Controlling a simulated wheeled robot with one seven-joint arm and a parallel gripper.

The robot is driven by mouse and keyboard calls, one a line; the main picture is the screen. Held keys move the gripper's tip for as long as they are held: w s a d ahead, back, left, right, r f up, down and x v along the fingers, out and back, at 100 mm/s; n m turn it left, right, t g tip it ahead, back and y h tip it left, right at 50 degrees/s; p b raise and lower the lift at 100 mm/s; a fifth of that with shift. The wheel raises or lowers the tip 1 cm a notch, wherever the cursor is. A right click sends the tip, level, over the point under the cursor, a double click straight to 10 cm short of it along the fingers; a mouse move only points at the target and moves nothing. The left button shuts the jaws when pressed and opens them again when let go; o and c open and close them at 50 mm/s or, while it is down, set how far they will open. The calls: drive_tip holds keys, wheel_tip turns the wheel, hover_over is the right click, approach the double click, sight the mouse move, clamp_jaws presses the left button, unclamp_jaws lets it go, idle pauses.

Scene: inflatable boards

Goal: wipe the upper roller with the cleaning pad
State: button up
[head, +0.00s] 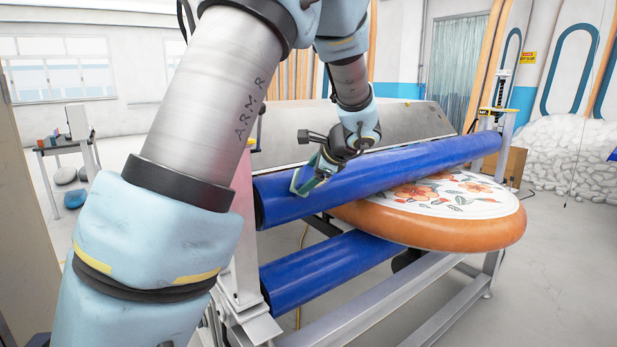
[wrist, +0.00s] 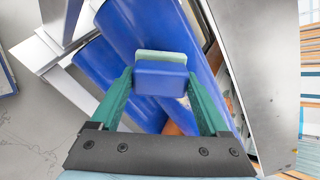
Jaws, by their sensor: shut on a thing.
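The upper roller (head: 410,163) is a long blue cylinder slanting across the middle of the head view. My gripper (head: 308,180) is over its near left end. In the wrist view, my gripper's green fingers (wrist: 160,82) are shut on the cleaning pad, a small blue block (wrist: 162,80) with a pale green layer (wrist: 162,56) on its far side. The pad faces the blue roller surface (wrist: 146,28); I cannot tell whether it touches. In the head view the pad is small and partly hidden by the gripper.
A lower blue roller (head: 325,268) lies below. A round floral board with an orange rim (head: 450,235) sticks out between the rollers. A grey metal frame (head: 385,300) supports them, with a grey sloped panel (head: 405,122) behind. Open floor lies at the right front.

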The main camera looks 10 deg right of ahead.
drive_tip(key=shift+b+x, duration=0.5)
drive_tip(key=shift+x, duration=0.45)
drive_tip(key=shift+w+d+r+p, duration=0.1)
drive_tip(key=shift+w+d+p, duration=0.2)
drive_tip(key=shift+d, duration=0.35)
drive_tip(key=shift+w+d+r+p, duration=0.1)
drive_tip(key=shift+w+d+p, duration=0.15)
drive_tip(key=shift+d, duration=0.35)
drive_tip(key=shift+w+d+f+p, duration=0.1)
drive_tip(key=shift+w+d+p, duration=0.65)
drive_tip(key=shift+d, duration=0.8)
drive_tip(key=shift+w+d+f+p, duration=0.1)
drive_tip(key=shift+w+d+p, duration=0.55)
drive_tip(key=shift+d, duration=0.85)
drive_tip(key=shift+w+d+f+p, duration=0.1)
drive_tip(key=shift+w+d+p, duration=0.65)
drive_tip(key=shift+d, duration=0.8)
drive_tip(key=shift+s+a+r+b, duration=0.1)
drive_tip(key=shift+s+a+b, duration=1)
drive_tip(key=shift+a, duration=0.85)
drive_tip(key=shift+s+a+b, duration=0.75)
drive_tip(key=shift+a+b, duration=0.75)
drive_tip(key=shift+a, duration=0.5)
drive_tip(key=shift+s+a+b, duration=0.9)
drive_tip(key=shift+a+b, duration=0.4)
drive_tip(key=shift+a, duration=0.65)
